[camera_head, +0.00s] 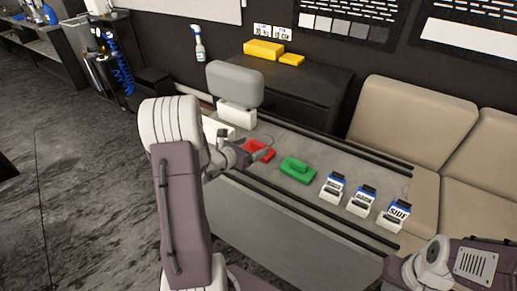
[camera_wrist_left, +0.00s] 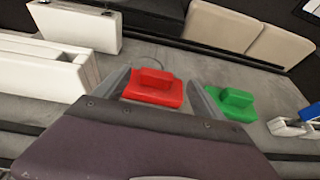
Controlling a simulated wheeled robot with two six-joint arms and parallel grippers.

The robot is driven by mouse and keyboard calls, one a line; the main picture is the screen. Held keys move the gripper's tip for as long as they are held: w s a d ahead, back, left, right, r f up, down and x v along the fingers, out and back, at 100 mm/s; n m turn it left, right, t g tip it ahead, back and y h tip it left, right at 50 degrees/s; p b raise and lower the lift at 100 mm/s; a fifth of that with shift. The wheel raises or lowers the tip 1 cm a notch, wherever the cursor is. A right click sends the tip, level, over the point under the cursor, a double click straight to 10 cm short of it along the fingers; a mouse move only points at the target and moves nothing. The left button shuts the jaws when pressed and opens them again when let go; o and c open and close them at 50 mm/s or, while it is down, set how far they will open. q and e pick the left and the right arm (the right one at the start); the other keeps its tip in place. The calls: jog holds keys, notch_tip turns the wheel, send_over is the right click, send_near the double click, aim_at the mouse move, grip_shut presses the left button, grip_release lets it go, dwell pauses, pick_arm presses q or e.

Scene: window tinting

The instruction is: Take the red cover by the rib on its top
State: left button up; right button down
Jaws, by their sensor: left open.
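The red cover (camera_head: 262,151) lies on the grey table, just right of my left gripper (camera_head: 240,151) in the head view. In the left wrist view the red cover (camera_wrist_left: 155,90) shows whole, with a raised rib (camera_wrist_left: 155,77) along its top. My left gripper (camera_wrist_left: 165,88) is open, and its two fingers stand on either side of the red cover in that picture. Nothing is held between them. My right arm shows at the bottom right of the head view, but its fingers are not visible.
A green cover (camera_head: 299,169) lies right of the red one. Several white holders with blue labels (camera_head: 362,200) stand further right. A white box with a grey top (camera_head: 235,84) stands behind. Dark rails (camera_head: 335,143) run along the table. Beige seats (camera_head: 398,119) are at the right.

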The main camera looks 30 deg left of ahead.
aim_at(258, 143)
pick_arm(q)
jog(key=x, duration=0.5)
jog(key=shift+s+a+f+p, duration=0.1)
jog(key=shift+a+f+p, duration=0.1)
jog(key=shift+p, duration=0.1)
jog(key=shift+w+f, duration=0.1)
jog(key=shift+w, duration=0.25)
jog(key=shift+s, duration=0.1)
jog(key=c, duration=1.5)
